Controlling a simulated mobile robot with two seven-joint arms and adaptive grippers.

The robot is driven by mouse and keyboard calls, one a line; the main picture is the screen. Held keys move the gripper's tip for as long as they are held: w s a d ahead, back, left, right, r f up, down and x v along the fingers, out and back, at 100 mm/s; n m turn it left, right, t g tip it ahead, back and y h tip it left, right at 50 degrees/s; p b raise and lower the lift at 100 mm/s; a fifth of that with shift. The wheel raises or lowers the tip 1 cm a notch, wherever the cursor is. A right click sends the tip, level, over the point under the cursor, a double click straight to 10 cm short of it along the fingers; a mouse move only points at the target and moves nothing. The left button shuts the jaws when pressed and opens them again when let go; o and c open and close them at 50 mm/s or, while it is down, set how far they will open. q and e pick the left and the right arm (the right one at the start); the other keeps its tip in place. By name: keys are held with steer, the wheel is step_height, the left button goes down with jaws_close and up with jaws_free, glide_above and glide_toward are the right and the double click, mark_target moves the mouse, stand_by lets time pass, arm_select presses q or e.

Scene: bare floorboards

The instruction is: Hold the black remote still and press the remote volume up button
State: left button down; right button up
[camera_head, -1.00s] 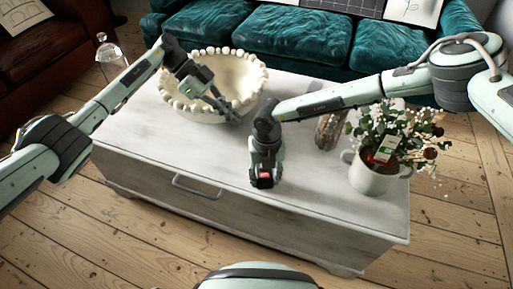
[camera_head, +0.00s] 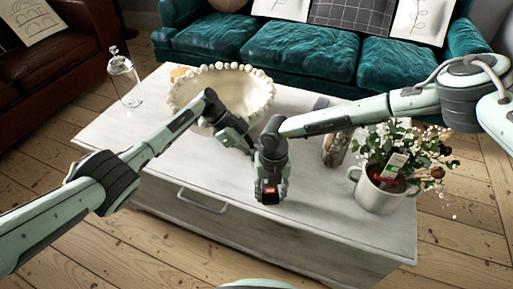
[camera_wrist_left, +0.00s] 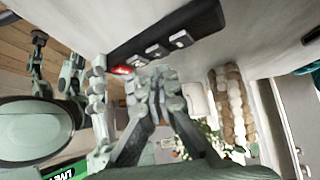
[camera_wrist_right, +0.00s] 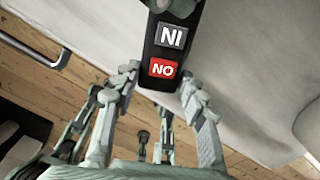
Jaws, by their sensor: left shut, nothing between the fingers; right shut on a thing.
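The black remote shows in the right wrist view (camera_wrist_right: 168,45), with a grey button marked NI and a red button marked NO. My right gripper (camera_wrist_right: 160,84) is shut on its near end, a finger at each side. In the head view that end, with the red button, shows at the right gripper (camera_head: 269,193), above the table top; the rest is hidden. In the left wrist view the remote (camera_wrist_left: 195,22) runs above my left gripper (camera_wrist_left: 158,74), which is shut and empty. Its fingertips are close below the row of buttons; I cannot tell whether they touch.
A white table (camera_head: 330,215) lies under both grippers. A beaded bowl (camera_head: 190,92) is behind the left gripper. A potted plant in a white mug (camera_head: 378,190) and a brown vase (camera_head: 336,148) stand at right. A glass cloche (camera_head: 124,80) stands at far left.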

arm_select(q)
steer(key=shift+f, duration=0.75)
steer(key=shift+f, duration=0.65)
steer(key=shift+s+f, duration=0.1)
steer(key=shift+f, duration=0.3)
arm_select(e)
steer(key=shift+r, duration=0.1)
arm_select(q)
steer(key=shift+a+f, duration=0.1)
arm_select(e)
steer(key=shift+a, duration=0.1)
arm_select(q)
steer(key=v, duration=0.7)
steer(key=shift+r, duration=0.5)
steer(key=shift+w+a+r, duration=0.15)
steer(key=shift+w+r, duration=0.2)
steer(key=shift+r, duration=0.25)
arm_select(e)
steer(key=shift+s+d, duration=0.1)
steer(key=shift+d, duration=0.1)
